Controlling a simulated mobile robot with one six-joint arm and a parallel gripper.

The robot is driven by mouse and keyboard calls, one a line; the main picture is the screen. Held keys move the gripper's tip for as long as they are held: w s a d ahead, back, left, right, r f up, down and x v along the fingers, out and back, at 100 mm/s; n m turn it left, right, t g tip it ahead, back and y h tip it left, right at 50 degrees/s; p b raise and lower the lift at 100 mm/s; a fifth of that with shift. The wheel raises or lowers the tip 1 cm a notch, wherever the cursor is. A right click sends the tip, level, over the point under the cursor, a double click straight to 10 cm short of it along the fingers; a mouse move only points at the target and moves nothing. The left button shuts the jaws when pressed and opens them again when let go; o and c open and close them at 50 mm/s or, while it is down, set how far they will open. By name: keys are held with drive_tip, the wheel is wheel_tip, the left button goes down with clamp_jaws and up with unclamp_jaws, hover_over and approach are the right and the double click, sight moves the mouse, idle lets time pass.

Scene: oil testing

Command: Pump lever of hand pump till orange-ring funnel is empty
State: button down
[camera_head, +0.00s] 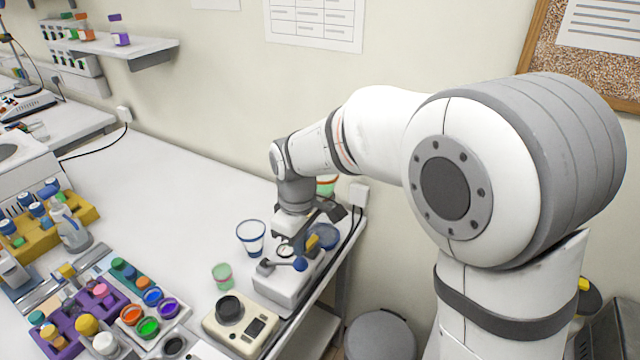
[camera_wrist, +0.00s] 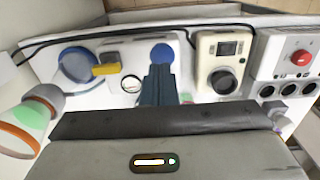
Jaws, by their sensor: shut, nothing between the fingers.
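The hand pump (camera_head: 283,287) is a pale box near the bench's right edge. It carries a round gauge, a yellow handle (camera_head: 312,241) and a lever with a blue ball knob (camera_head: 300,264). My gripper is over the pump; in the wrist view its fingers (camera_wrist: 154,82) are together, just beside the blue knob (camera_wrist: 162,54). I cannot tell whether they touch it. The orange-ring funnel (camera_wrist: 16,138) shows at the left of the wrist view with green in it. It is partly hidden behind my arm in the head view (camera_head: 327,185).
A blue-rimmed round vessel (camera_head: 323,236) sits behind the pump. A blue-ringed clear cup (camera_head: 251,237), a green cup (camera_head: 222,276) and a beige device with a black dial (camera_head: 240,325) stand to the left. The bench's back middle is clear.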

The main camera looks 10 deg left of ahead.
sight(306, 263)
drive_tip(key=shift+f, duration=0.2)
drive_tip(key=shift+f+b, duration=0.75)
drive_tip(key=shift+f, duration=0.1)
drive_tip(key=shift+s+d+f+b, duration=0.15)
drive_tip(key=shift+d+f+b, duration=0.2)
drive_tip(key=shift+f+b, duration=0.2)
drive_tip(key=shift+f, duration=0.1)
drive_tip(key=shift+s+d+f+b, duration=0.15)
drive_tip(key=shift+d+f+b, duration=0.15)
drive_tip(key=shift+f+b, duration=0.35)
drive_tip(key=shift+f, duration=0.15)
drive_tip(key=shift+d+f+b, duration=0.2)
drive_tip(key=shift+f+b, duration=0.3)
drive_tip(key=shift+f, duration=0.2)
